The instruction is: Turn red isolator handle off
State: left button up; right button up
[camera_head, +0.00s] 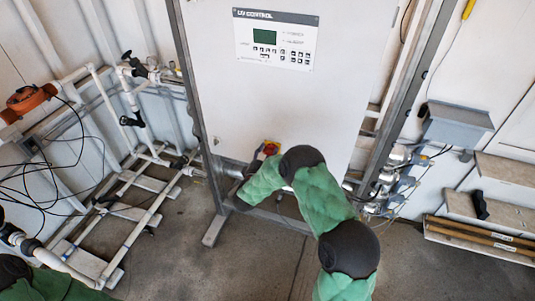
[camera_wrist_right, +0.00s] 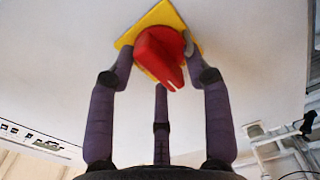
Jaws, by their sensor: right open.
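The red isolator handle (camera_head: 270,147) sits on a yellow plate low on the white UV control cabinet (camera_head: 230,110). In the right wrist view the red handle (camera_wrist_right: 158,55) is close, at the top centre, on its yellow plate (camera_wrist_right: 160,14). My right gripper (camera_wrist_right: 155,62) is open, its fingers spread around the handle. The right fingertip lies close beside the red handle; I cannot tell whether it touches. In the head view my green right arm hides most of this gripper. Only my left arm's sleeve shows at the bottom left; its gripper is out of view.
The cabinet's keypad panel (camera_head: 275,38) is above the handle. A grey metal frame (camera_head: 196,90) flanks the cabinet. White pipework (camera_head: 130,200) stands at the left, and a grey box (camera_head: 457,124) hangs at the right. The floor in front is clear.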

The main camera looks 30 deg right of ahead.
jog(key=v, duration=1.2)
